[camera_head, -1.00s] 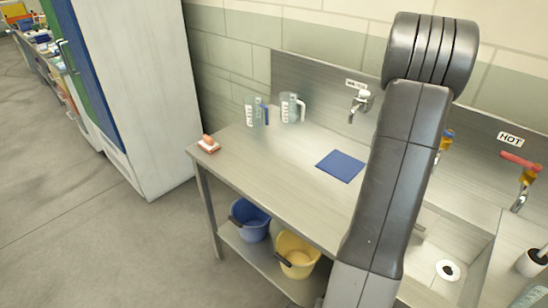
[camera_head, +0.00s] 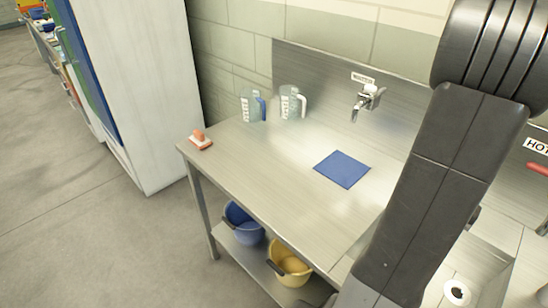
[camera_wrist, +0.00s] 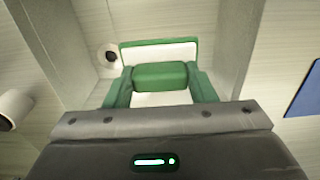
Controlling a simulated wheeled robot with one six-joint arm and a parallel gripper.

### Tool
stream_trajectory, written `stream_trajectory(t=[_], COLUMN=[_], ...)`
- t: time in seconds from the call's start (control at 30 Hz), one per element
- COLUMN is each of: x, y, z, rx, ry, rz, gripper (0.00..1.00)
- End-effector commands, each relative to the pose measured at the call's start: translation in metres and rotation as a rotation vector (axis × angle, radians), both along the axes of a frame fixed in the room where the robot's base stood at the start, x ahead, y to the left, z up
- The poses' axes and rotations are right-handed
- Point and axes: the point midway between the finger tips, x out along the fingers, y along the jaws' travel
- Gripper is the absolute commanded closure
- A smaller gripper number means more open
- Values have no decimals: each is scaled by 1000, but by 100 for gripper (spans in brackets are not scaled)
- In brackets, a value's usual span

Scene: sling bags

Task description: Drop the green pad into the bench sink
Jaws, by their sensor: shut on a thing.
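The green pad (camera_wrist: 165,52) shows in the wrist view as a white slab with a green edge and a raised green block on it. My gripper (camera_wrist: 160,76) is shut on this block, with a finger at each side. Behind the pad is the bench sink (camera_wrist: 83,40), with its round drain (camera_wrist: 107,54) visible to the left of the pad. In the head view the sink (camera_head: 494,258) is at the lower right, partly hidden by my arm. The gripper and pad are hidden there.
A blue mat (camera_head: 342,169), two measuring jugs (camera_head: 252,106) (camera_head: 291,103) and a red-handled pad (camera_head: 200,140) are on the bench (camera_head: 250,165). A water tap (camera_head: 367,98) is on the back panel. Blue (camera_head: 243,224) and yellow (camera_head: 288,265) buckets sit below.

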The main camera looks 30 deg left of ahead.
Motion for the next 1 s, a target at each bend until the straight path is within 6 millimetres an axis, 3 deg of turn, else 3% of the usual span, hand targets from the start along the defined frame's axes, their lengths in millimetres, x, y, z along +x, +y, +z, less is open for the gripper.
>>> stream_trajectory(t=[0.03, 0.2, 0.57, 0.6, 0.7, 1.0], x=[0, 0, 0, 0, 0, 0], y=[0, 0, 0, 0, 0, 0], z=[-12, -30, -35, -35, -35, -34], rx=[0, 0, 0, 0, 0, 0], ry=[0, 0, 0, 0, 0, 0], rz=[0, 0, 0, 0, 0, 0], gripper=[76, 76, 76, 46, 26, 24])
